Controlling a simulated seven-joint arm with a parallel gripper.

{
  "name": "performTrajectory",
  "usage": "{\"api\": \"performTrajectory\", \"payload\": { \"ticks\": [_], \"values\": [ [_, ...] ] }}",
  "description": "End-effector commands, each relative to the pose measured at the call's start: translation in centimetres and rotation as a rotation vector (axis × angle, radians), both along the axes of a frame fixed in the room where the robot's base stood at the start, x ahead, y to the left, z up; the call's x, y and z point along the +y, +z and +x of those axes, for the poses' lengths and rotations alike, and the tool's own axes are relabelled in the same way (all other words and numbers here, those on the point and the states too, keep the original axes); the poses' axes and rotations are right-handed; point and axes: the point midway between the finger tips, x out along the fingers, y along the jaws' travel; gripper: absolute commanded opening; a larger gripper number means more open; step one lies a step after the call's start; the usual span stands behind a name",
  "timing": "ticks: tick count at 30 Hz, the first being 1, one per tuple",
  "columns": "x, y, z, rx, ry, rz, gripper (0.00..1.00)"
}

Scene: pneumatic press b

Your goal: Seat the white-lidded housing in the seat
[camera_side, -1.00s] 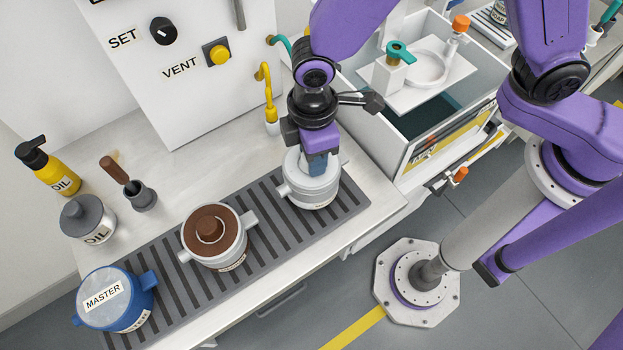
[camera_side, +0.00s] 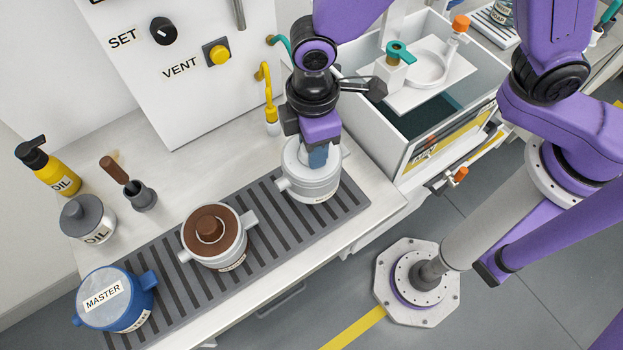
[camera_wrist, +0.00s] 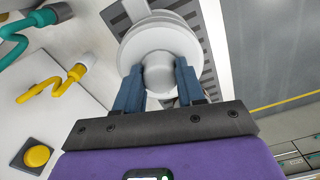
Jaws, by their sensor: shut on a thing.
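The white-lidded housing (camera_side: 311,187) is a pale round pot with side lugs, at the right end of the slatted rack. In the wrist view its white lid (camera_wrist: 160,35) and round knob (camera_wrist: 160,73) show between the blue fingers. My gripper (camera_side: 318,157) is above it, pointing down; in the wrist view my gripper (camera_wrist: 159,82) is shut on the knob. The housing looks upright; whether its base touches the rack I cannot tell. The seat appears to be the white ring fixture (camera_side: 428,70) on a plate in the open-topped tank at the upper right; it is empty.
The slatted rack (camera_side: 270,228) also holds a brown-lidded housing (camera_side: 213,236) and a blue MASTER housing (camera_side: 115,298). Oil bottles and a brush holder stand at left. A teal-handled clamp (camera_side: 399,52) and orange-capped post (camera_side: 459,27) flank the ring. A yellow hooked pipe (camera_side: 266,92) stands behind the housing.

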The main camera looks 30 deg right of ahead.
Motion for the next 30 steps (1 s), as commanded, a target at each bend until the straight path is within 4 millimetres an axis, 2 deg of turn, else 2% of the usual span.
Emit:
{"api": "performTrajectory", "payload": {
  "ticks": [11,14,17,20,24,30],
  "values": [
    [0.1,0.1,0.0,-0.002,0.0,0.003,0.0],
    [0.1,0.7,0.1,-0.002,0.0,0.004,0.0],
    [0.2,2.3,0.1,-0.004,0.0,0.008,0.0],
    [0.2,5.0,0.1,-0.006,0.0,0.012,0.0],
    [0.2,9.7,0.1,-0.008,0.0,0.013,0.0],
    [0.1,14.4,0.1,-0.004,0.0,0.008,0.0]
  ]
}}
